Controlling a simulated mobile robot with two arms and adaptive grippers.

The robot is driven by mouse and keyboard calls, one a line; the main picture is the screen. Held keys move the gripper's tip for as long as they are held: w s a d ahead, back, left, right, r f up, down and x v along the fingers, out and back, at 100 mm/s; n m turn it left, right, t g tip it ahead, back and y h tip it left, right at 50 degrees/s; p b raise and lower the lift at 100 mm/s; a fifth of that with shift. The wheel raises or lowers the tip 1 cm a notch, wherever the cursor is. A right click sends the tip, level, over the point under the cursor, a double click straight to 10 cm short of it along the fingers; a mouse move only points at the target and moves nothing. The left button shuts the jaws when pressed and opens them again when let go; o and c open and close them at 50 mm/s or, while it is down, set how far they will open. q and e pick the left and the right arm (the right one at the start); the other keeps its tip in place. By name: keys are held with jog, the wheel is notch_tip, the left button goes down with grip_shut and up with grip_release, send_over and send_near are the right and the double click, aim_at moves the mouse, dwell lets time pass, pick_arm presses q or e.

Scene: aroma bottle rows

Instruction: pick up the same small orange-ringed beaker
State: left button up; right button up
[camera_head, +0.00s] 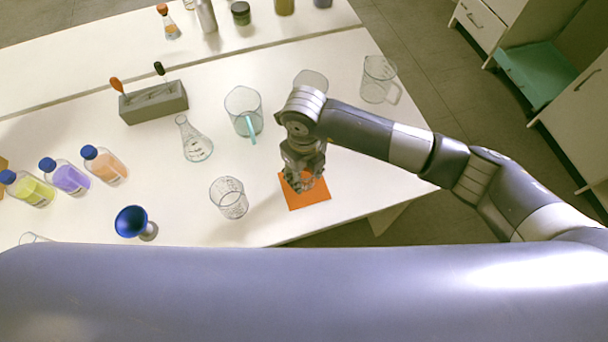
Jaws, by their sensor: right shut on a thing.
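My right gripper (304,182) points down over the orange mat (316,198) near the table's front right edge. It is shut on the small orange-ringed beaker, which is mostly hidden by the fingers; only a bit of orange shows between them. I cannot tell whether the beaker touches the mat or is held above it. My left gripper is not in view.
Left of the gripper stand an empty glass beaker (229,199), a conical flask (195,143) and a beaker with a teal rod (243,110). A handled jug (378,80) stands at the right. A grey rack (153,103), coloured bottles (70,178) and a blue funnel (131,220) are further left.

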jog(key=shift+r, duration=0.75)
jog(key=s+a+r+b, duration=0.1)
jog(key=s+b, duration=0.2)
jog(key=s, duration=1.3)
jog(key=shift+a+r+b, duration=0.15)
jog(key=shift+r+b, duration=0.05)
jog(key=shift+b, duration=0.2)
